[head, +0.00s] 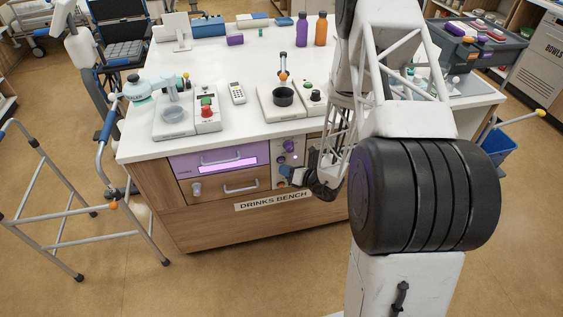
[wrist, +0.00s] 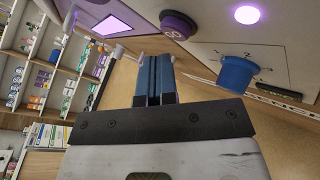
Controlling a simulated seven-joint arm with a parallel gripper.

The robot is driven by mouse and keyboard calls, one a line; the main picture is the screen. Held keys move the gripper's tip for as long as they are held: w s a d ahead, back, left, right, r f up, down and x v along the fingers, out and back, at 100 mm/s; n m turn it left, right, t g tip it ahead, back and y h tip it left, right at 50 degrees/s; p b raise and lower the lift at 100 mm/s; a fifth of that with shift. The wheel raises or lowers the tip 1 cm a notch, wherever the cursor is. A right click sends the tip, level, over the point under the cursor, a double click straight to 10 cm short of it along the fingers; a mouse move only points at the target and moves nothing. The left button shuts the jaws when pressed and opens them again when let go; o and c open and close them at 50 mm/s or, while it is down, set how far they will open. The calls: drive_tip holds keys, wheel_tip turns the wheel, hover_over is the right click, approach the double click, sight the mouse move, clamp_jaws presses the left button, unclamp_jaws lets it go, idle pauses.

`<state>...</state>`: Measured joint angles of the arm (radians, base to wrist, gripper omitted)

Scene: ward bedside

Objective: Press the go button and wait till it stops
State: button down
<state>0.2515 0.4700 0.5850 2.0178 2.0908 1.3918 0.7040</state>
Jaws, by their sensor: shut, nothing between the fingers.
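The go button, a round purple knob marked with letters like GO (wrist: 178,25), sticks out of a pale front panel in the wrist view. In the head view it shows as a small purple spot (head: 289,146) on the bench front. A round purple light (wrist: 247,14) glows beside it. My gripper (wrist: 153,62) is shut and empty, its blue fingers together just short of the button in the picture. I see no clear contact. In the head view my gripper (head: 287,171) is low before the panel, partly hidden by my arm.
A blue knob (wrist: 237,72) with numbers around it sits on the same panel, close to my fingers. A lilac drawer front with a lit window (head: 228,161) and handle is left of the panel. Devices, including a mixer (head: 172,112), stand on the worktop.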

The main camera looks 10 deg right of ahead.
drive_tip(key=shift+s, duration=2.5)
drive_tip(key=shift+r, duration=0.15)
drive_tip(key=s+a+r+n+g, duration=0.35)
drive_tip(key=r+n, duration=0.25)
drive_tip(key=r, duration=0.2)
drive_tip(key=s+a+r+n+g+y, duration=0.1)
drive_tip(key=s+a+r+n+g, duration=0.25)
drive_tip(key=r+n, duration=0.35)
drive_tip(key=s+a+r+n+g, duration=0.2)
drive_tip(key=s+r+n+g, duration=0.2)
drive_tip(key=r, duration=0.5)
drive_tip(key=s+d+r+n+t+h, duration=0.1)
drive_tip(key=s+d+r+n+h, duration=0.3)
drive_tip(key=s+r+n+h, duration=0.2)
drive_tip(key=s+d+r+n+t+h, duration=0.1)
drive_tip(key=s+d+r+n+h, duration=0.2)
drive_tip(key=s+r+n+h, duration=0.3)
drive_tip(key=s+r+n, duration=0.5)
drive_tip(key=s+r, duration=0.2)
drive_tip(key=s, duration=0.2)
drive_tip(key=shift+s+d+r+h, duration=0.15)
drive_tip(key=shift+s+d+h, duration=0.05)
drive_tip(key=shift+d+h, duration=0.2)
idle(0.4)
